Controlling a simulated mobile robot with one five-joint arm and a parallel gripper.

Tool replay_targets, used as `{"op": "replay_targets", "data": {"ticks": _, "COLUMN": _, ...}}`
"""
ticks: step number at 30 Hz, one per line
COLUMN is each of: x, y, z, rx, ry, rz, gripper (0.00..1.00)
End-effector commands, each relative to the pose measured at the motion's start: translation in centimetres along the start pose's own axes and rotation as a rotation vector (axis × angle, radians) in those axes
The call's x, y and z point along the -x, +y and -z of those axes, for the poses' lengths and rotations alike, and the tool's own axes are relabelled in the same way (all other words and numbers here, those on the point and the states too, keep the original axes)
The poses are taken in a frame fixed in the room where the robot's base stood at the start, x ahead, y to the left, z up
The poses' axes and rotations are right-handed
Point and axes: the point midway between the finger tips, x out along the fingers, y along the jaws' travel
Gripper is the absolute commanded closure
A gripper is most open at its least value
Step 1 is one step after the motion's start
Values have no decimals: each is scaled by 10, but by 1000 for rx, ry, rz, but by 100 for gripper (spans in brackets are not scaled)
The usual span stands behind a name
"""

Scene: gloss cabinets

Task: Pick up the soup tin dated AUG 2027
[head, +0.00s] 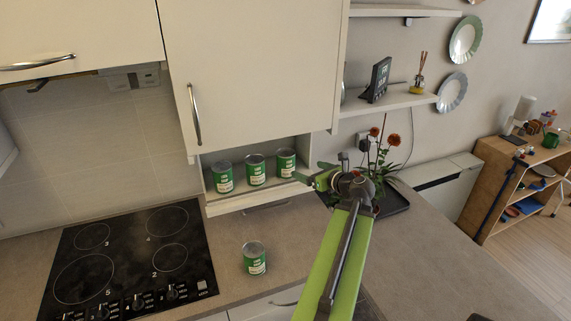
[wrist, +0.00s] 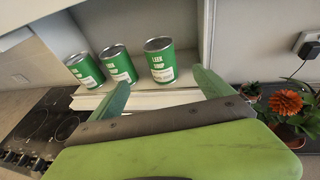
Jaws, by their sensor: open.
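Three green soup tins with silver tops stand in a row in the open niche under the wall cabinet: a left tin (head: 223,177), a middle tin (head: 256,169) and a right tin (head: 286,162). The wrist view shows the same row, with the right tin (wrist: 159,60) nearest between my fingers and "LEEK SOUP" on the labels. A fourth tin (head: 254,258) stands on the worktop. The dates are too small to read. My gripper (head: 309,172) is open and empty, just right of and in front of the right tin; its fingers also show in the wrist view (wrist: 165,82).
The niche shelf (head: 240,203) has side walls and a cabinet door above. A black hob (head: 130,262) lies at left. A potted plant with orange flowers (head: 383,150) stands on a dark tray to the right. The worktop (head: 430,260) at right is largely clear.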

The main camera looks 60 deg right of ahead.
Motion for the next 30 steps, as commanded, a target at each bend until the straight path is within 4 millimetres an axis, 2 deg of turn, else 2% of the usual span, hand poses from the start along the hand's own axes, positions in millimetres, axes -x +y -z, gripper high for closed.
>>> {"op": "replay_targets", "data": {"ticks": 12, "x": -94, "y": -12, "z": 5, "rx": -1, "ry": 2, "rz": 11, "gripper": 9}}
{"op": "replay_targets", "data": {"ticks": 16, "x": -109, "y": -13, "z": 4, "rx": -1, "ry": 2, "rz": 14, "gripper": 9}}
{"op": "replay_targets", "data": {"ticks": 23, "x": -114, "y": -12, "z": 4, "rx": 0, "ry": 3, "rz": 14, "gripper": 9}}
{"op": "replay_targets", "data": {"ticks": 26, "x": -126, "y": -12, "z": 5, "rx": 0, "ry": 3, "rz": 14, "gripper": 9}}
{"op": "replay_targets", "data": {"ticks": 30, "x": -153, "y": -10, "z": 6, "rx": 0, "ry": 3, "rz": 13, "gripper": 9}}
